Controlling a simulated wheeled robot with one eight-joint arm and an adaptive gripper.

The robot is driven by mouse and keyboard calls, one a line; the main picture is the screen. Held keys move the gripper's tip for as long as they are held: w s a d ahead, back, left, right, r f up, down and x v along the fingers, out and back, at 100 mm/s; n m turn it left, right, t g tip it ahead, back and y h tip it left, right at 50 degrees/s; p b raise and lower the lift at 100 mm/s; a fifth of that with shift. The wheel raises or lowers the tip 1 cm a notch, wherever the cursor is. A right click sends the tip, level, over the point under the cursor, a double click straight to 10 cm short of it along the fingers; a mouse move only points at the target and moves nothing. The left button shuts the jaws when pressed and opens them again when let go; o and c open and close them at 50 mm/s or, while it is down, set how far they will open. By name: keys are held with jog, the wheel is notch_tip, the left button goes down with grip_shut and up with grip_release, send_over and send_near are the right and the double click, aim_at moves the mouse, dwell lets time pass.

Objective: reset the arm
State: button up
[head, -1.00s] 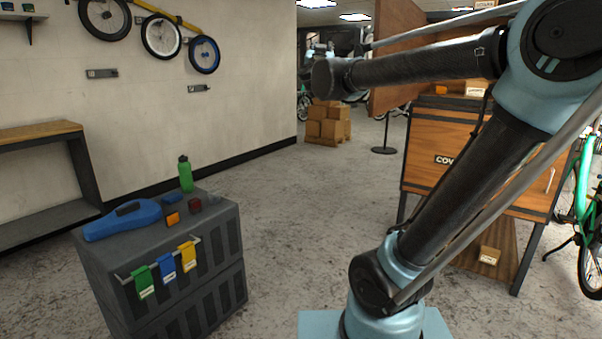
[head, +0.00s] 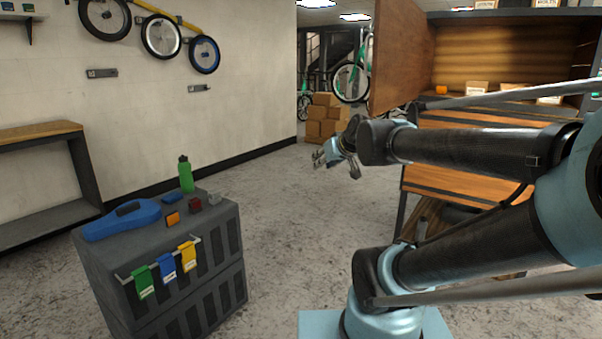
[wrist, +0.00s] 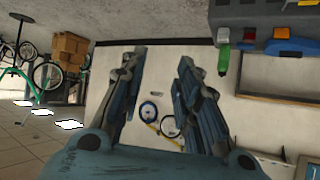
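My gripper (head: 337,160) hangs in the air at the end of my arm, left of the wooden cabinet in the head view. In the wrist view my gripper (wrist: 155,90) shows its two blue-grey fingers spread apart with nothing between them. The wall with wheels shows through the gap. My arm is folded, with its forearm about level and its upper links at the right of the head view.
A grey chest (head: 220,237) at the left bears a green bottle (head: 186,175), a blue case (head: 122,220) and small blocks. A wooden cabinet (head: 400,55) with an open door stands behind my arm. Cardboard boxes (head: 322,120) are at the back. The middle floor is clear.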

jog(key=s+d+f+m+g+h, duration=0.2)
jog(key=s+d+f+g, duration=0.2)
jog(key=s+f, duration=0.5)
jog(key=s+d+f+m+g+h, duration=0.2)
jog(key=s+d+f+g, duration=0.2)
jog(key=s+d+f, duration=0.3)
jog(key=s+f, duration=0.2)
jog(key=s, duration=0.2)
jog(key=shift+d+f+h, duration=0.3)
jog(key=shift+d+f, duration=0.05)
jog(key=shift+f, duration=0.05)
